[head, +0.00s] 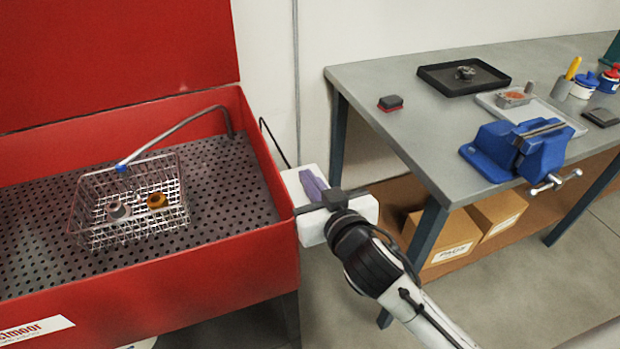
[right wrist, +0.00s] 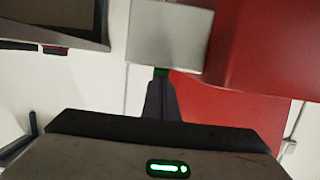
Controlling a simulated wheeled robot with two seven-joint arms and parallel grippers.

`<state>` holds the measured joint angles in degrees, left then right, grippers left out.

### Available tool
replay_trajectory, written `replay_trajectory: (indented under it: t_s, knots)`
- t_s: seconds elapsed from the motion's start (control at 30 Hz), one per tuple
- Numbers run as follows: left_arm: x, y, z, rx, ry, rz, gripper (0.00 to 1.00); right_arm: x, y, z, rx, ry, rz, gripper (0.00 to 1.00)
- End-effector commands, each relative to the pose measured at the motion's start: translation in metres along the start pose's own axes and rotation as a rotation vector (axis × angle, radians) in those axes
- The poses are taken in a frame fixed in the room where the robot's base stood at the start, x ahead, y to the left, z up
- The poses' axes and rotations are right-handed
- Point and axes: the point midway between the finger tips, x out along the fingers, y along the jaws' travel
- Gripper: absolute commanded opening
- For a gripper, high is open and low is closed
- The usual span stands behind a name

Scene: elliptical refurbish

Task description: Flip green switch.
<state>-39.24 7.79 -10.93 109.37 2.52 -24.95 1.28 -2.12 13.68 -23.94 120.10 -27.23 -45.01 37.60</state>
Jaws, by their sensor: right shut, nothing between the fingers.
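A pale switch box (head: 290,182) is at the right end of the red parts washer, and it also shows in the right wrist view (right wrist: 170,38). A small dark green piece, apparently the green switch (right wrist: 162,71), shows at the box's lower edge, right at my fingertips. My right gripper (head: 307,178) is shut and empty, with its fingers over the box in the head view. In the right wrist view its fingertips (right wrist: 161,80) overlap the green piece; I cannot tell if they touch it. The switch is hidden in the head view. My left gripper is not in view.
The red washer (head: 270,265) holds a wire basket (head: 125,232) with small parts and has a bent spout (head: 180,125). A grey workbench (head: 420,130) with a blue vise (head: 515,150) and trays stands at right. Cardboard boxes (head: 445,240) sit below it.

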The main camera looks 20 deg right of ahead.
Motion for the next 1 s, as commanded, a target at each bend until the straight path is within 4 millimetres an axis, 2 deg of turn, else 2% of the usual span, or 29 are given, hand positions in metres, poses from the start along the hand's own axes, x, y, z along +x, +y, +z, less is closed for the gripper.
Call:
replay_trajectory:
  t_s: [0.33, 0.37, 0.4, 0.6, 0.7, 0.83, 1.0]
  knots:
    - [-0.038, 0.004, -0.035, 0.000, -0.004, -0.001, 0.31, -0.007, -0.004, -0.051, 0.001, 0.000, -0.007, 0.00]
    - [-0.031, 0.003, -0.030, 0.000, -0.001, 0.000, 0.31, -0.015, -0.005, -0.041, 0.002, -0.002, -0.009, 0.00]
    - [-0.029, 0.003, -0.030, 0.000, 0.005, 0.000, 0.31, -0.025, -0.005, -0.041, 0.003, 0.000, -0.009, 0.00]
    - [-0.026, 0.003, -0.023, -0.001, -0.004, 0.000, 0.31, -0.070, -0.004, -0.047, 0.002, 0.000, -0.008, 0.00]
    - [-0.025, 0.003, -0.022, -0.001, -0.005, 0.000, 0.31, -0.086, -0.004, -0.049, 0.001, 0.000, -0.008, 0.00]
    - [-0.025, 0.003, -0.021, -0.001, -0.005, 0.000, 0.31, -0.099, -0.003, -0.052, -0.001, 0.001, -0.007, 0.00]
    - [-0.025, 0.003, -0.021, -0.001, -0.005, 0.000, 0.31, -0.104, -0.003, -0.054, -0.001, 0.002, -0.006, 0.00]
